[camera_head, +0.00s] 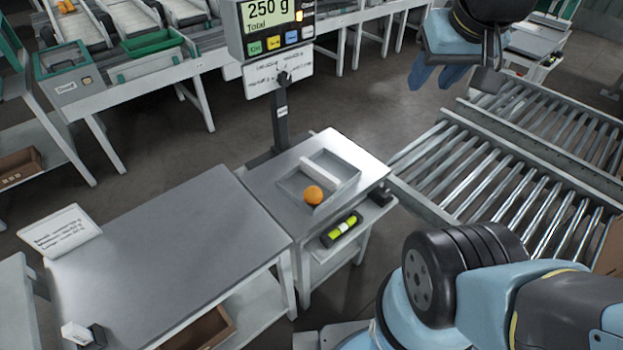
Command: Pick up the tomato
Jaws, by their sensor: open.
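My gripper (420,82) is at the upper right, with blue fingers pointing down and to the left. It is open and nothing shows between the fingers. It is well apart from the tomato, up and to the right of it in the picture.
The scale display (267,27) reads 250 g on a post behind the pan. A grey table (165,250) stands at left, mostly clear, with a sign (60,232). A roller conveyor (510,175) lies at right. A green bottle-like object (341,230) is on the lower shelf.

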